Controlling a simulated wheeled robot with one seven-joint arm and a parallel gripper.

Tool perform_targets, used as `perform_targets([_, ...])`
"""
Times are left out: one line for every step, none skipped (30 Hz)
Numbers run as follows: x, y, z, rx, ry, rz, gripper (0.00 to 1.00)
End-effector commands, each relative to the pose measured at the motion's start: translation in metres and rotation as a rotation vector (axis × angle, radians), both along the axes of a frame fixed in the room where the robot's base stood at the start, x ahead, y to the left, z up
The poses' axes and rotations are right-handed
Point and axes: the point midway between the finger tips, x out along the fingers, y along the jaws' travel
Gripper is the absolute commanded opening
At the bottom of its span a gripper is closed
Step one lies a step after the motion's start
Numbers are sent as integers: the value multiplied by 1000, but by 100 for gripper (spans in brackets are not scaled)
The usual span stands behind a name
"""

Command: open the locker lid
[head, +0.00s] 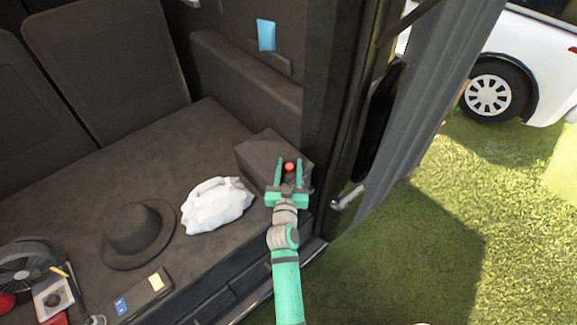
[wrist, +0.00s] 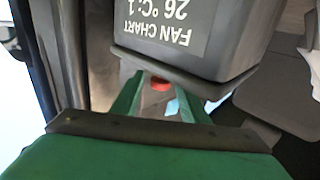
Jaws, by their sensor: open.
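The locker is a dark grey box (head: 262,155) on the van floor by the door opening. In the wrist view it fills the top, with a label (wrist: 166,25) reading "FAN CHART 26 °C:1" upside down. A flat rim, seemingly the lid (wrist: 215,88), runs along its near edge and looks shut. A small red knob (head: 289,167) shows at the locker; it also shows in the wrist view (wrist: 160,84). My gripper (head: 289,161) is open, with its green fingers on either side of the knob. I cannot tell whether they touch it.
A white crumpled bag (head: 215,204) lies just left of the locker, and a dark hat (head: 138,232) further left. A fan (head: 26,275) and small items are at lower left. The door frame (head: 325,130) stands close on the right, with open grass beyond.

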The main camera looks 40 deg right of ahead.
Motion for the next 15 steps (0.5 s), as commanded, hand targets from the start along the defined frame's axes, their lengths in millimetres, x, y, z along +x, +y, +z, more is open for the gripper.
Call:
perform_targets([2, -1, 0, 0, 0, 0, 40])
perform_targets([2, -2, 0, -1, -1, 0, 40])
perform_targets([3, -2, 0, -1, -1, 1, 40])
perform_targets([4, -2, 0, -1, -1, 1, 40])
perform_targets([4, -2, 0, 0, 0, 1, 40])
perform_targets([3, -3, 0, 0, 0, 0, 40])
perform_targets([3, -3, 0, 0, 0, -1, 40])
perform_targets([3, -4, 0, 0, 0, -2, 40])
perform_targets([2, -5, 0, 0, 0, -3, 40])
perform_targets([2, -5, 0, 0, 0, -4, 40])
perform_targets([2, -5, 0, 0, 0, -4, 38])
perform_targets([2, -5, 0, 0, 0, -4, 28])
perform_targets([2, -5, 0, 0, 0, -3, 21])
perform_targets([2, -5, 0, 0, 0, -3, 14])
perform_targets([2, -4, 0, 0, 0, -2, 4])
